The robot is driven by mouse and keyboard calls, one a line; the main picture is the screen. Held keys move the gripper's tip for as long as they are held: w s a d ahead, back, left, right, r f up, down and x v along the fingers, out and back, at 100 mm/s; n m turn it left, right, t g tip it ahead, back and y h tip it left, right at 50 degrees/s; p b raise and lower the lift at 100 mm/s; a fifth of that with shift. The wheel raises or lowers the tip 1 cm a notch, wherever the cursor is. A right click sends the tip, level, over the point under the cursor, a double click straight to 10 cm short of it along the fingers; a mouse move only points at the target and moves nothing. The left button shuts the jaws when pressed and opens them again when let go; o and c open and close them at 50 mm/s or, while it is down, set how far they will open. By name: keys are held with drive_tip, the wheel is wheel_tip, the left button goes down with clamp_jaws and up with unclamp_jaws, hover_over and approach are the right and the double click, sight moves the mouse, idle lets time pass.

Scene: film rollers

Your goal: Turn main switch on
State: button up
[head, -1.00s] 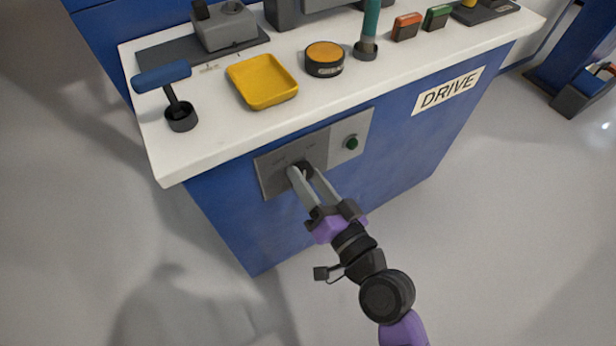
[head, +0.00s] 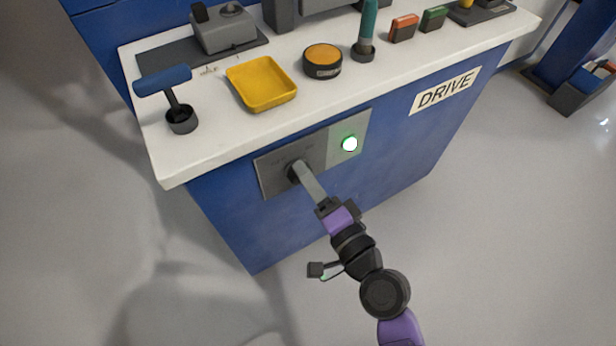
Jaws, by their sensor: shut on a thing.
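The main switch is a dark knob (head: 292,172) on a grey plate (head: 269,181) on the blue front of the cabinet. My gripper (head: 300,172) is at the knob, its fingers shut on it and lined up one behind the other in this view. The fingers hide much of the knob, so its exact angle is hard to read. To the right on the panel, a round lamp (head: 349,144) glows white-green.
The white counter top (head: 215,136) overhangs the panel. It carries a blue-handled lever (head: 165,80), a yellow tray (head: 262,84), an orange button (head: 323,60) and a teal-handled lever (head: 368,25).

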idle(0.3)
drive_tip(key=o, duration=1.4)
drive_tip(key=shift+c, duration=0.2)
drive_tip(key=b+v, duration=0.1)
drive_tip(key=v, duration=0.7)
drive_tip(key=shift+w, duration=0.1)
